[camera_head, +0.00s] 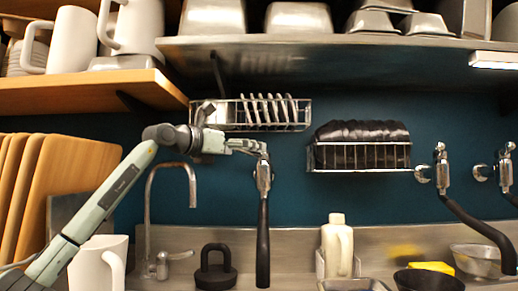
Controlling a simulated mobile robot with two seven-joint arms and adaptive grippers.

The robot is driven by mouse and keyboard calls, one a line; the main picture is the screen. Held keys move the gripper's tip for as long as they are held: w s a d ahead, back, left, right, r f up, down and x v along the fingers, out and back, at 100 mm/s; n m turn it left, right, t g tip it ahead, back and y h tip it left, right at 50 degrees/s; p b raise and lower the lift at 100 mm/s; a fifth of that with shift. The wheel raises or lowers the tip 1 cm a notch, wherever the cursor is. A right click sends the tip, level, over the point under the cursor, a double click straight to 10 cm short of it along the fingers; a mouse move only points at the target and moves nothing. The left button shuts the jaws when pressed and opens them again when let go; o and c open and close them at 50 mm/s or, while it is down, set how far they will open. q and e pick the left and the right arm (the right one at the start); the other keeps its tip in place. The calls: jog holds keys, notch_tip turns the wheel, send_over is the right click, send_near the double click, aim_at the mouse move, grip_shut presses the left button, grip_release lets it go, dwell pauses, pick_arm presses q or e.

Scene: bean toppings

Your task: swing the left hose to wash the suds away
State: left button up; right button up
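The left hose (263,235) hangs straight down below a chrome wall fitting (263,178), just right of the picture's middle. My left arm comes in from the lower left. My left gripper (258,147) is at the top of that fitting, close to it or touching it; I cannot tell which. The fingers are small and seen from the side, so I cannot tell whether they are open or shut. No suds are visible. The sink's inside is mostly out of view below. My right gripper is not in view.
A chrome faucet (151,215) stands left of the hose, with a black-handled object (216,268) between them. A white bottle (337,245) stands to the right. Another black hose (480,225) hangs from a fitting (442,168) at right. Wire racks (360,157) and shelves (260,43) hang above.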

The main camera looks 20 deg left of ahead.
pick_arm(q)
jog(key=shift+s+a, duration=0.1)
jog(key=shift+a, duration=0.05)
jog(key=shift+s+d+b, duration=0.15)
jog(key=shift+d+b, duration=0.1)
jog(key=shift+d, duration=1)
jog(key=shift+s+d+b, duration=0.15)
jog(key=shift+d+b, duration=0.05)
jog(key=shift+d, duration=1.15)
jog(key=shift+d, duration=2.05)
jog(key=b+v, duration=0.5)
jog(key=v, duration=0.4)
jog(key=shift+s+a+f, duration=0.1)
jog(key=shift+s, duration=0.05)
